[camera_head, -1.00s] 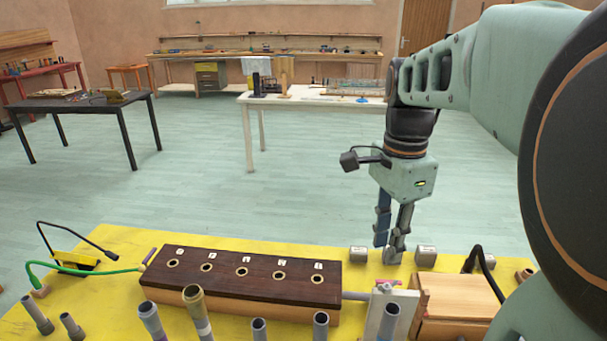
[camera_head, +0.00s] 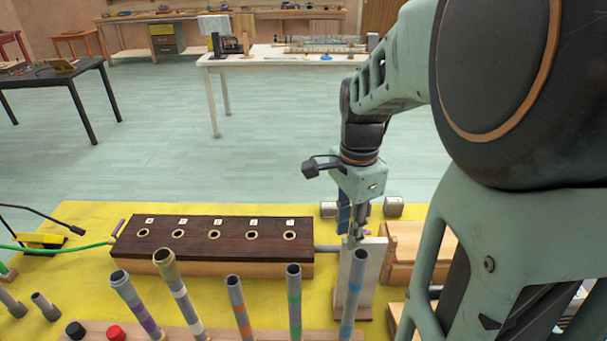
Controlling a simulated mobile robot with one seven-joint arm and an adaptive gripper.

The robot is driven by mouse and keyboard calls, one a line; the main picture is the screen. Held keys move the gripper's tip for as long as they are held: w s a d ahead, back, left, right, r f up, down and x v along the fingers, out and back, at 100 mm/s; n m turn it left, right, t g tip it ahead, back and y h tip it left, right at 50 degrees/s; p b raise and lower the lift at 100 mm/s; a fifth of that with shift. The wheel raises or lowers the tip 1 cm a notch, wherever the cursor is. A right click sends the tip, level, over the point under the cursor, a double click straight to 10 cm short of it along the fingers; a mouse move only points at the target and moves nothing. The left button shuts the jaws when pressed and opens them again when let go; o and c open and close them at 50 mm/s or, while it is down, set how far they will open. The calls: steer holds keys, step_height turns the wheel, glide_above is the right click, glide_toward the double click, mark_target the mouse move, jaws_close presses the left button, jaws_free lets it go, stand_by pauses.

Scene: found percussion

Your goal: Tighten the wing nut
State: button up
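My gripper (camera_head: 353,240) points down at the top of an upright pale board (camera_head: 372,262), at the right end of a dark-topped wooden box with several holes (camera_head: 215,240). A grey pipe (camera_head: 327,248) runs from the box to this board. The wing nut cannot be made out clearly; a small pinkish bit (camera_head: 368,232) shows beside the fingertips at the board's top. The fingertips overlap that spot, and I cannot tell whether they touch or grip anything there.
Grey blocks (camera_head: 393,207) lie behind, and a wooden block (camera_head: 408,240) stands to the right. The yellow tabletop (camera_head: 85,280) has free room at left.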

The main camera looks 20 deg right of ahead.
jaws_close()
steer(key=shift+c, duration=2.4)
jaws_free()
steer(key=shift+w+m, duration=0.1)
steer(key=shift+m, duration=0.6)
steer(key=o, duration=0.5)
